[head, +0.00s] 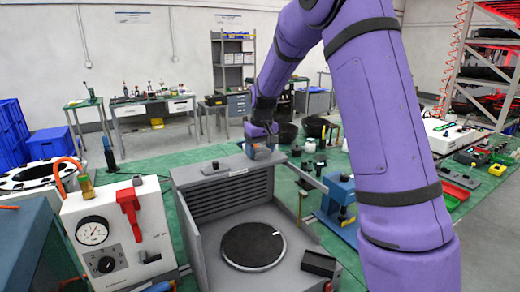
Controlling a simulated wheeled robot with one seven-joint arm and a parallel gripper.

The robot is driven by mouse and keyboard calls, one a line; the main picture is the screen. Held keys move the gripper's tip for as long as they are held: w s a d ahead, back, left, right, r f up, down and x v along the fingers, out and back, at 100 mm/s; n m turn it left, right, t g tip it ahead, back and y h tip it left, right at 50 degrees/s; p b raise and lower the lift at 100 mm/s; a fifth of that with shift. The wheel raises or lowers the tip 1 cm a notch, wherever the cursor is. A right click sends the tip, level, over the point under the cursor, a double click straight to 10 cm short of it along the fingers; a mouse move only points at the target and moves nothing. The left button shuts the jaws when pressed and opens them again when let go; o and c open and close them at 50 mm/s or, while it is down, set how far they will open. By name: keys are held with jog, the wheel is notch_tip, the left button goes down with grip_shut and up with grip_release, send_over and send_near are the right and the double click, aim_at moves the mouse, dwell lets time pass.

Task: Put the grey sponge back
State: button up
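My gripper (261,132) hangs at the end of my purple arm, pointing down over the back top edge of a grey open-fronted box (185,180).
A white gauge panel (118,235) with a red lever stands left. A blue press-like device (338,200) stands right. Jars and bins crowd the green table behind.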

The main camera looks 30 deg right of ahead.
aim_at(263, 150)
jog(key=shift+o, duration=1.3)
jog(key=shift+f, duration=0.1)
notch_tip(263, 150, up, 11)
jog(key=s, duration=0.1)
jog(key=s+a+r+t, duration=0.1)
jog(key=s+a+r, duration=0.25)
jog(key=s, duration=0.45)
jog(key=s+a+r+t, duration=0.15)
jog(key=s+r, duration=0.25)
jog(key=s, duration=0.5)
jog(key=s+a+f, duration=0.2)
jog(key=s, duration=0.7)
jog(key=s+a+f+t, duration=0.1)
jog(key=s+a+f, duration=0.1)
jog(key=s, duration=0.8)
jog(key=shift+s+a, duration=0.2)
jog(key=shift+s, duration=0.1)
